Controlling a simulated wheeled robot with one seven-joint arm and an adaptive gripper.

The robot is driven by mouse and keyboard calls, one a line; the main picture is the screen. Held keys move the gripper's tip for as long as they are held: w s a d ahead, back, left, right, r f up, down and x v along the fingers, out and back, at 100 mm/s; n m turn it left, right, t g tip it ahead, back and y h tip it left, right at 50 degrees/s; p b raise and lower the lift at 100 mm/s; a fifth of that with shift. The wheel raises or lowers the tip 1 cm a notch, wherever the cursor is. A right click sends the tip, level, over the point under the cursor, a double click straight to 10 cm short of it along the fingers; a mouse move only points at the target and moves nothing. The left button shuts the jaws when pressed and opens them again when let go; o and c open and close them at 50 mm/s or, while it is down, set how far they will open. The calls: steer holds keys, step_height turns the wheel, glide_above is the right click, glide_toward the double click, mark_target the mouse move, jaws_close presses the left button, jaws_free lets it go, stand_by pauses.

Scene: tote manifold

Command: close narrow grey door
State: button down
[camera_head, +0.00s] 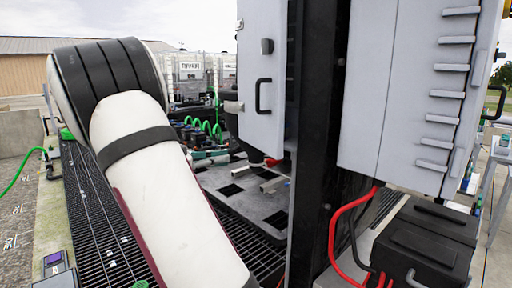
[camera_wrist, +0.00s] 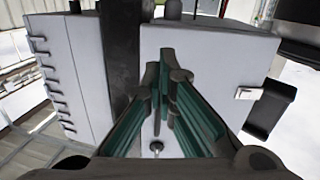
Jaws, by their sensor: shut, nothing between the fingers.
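A narrow grey door (camera_head: 262,70) with a black bar handle stands left of a black post in the head view. I cannot tell how far it is open. In the wrist view, a pale grey panel (camera_wrist: 225,60), apparently this door, fills the middle behind my gripper (camera_wrist: 165,65). My gripper is shut and empty, its green-padded fingers pointing toward the panel and covering part of it. I cannot tell whether the fingertips touch it. My gripper cannot be made out in the head view, where my white arm fills the left foreground.
A black post (camera_head: 316,130) stands between the door and a wider grey cabinet (camera_head: 390,90) with louvres. Red cables (camera_head: 340,225) and black boxes (camera_head: 430,240) sit below the cabinet. Green hoses (camera_head: 205,128) and metal grating (camera_head: 100,220) lie at left.

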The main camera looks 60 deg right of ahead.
mark_target(271, 151)
steer(key=shift+m+g, duration=0.4)
steer(key=shift+m, duration=0.1)
steer(key=p+x, duration=0.3)
steer(key=x, duration=1)
steer(key=shift+s+d+f+p, duration=0.1)
steer(key=shift+s+d+p, duration=0.05)
steer(key=shift+p, duration=0.25)
steer(key=x, duration=0.6)
steer(key=shift+d+b, duration=0.25)
steer(key=shift+b, duration=0.05)
steer(key=shift+s, duration=0.1)
steer(key=shift+s+d, duration=0.1)
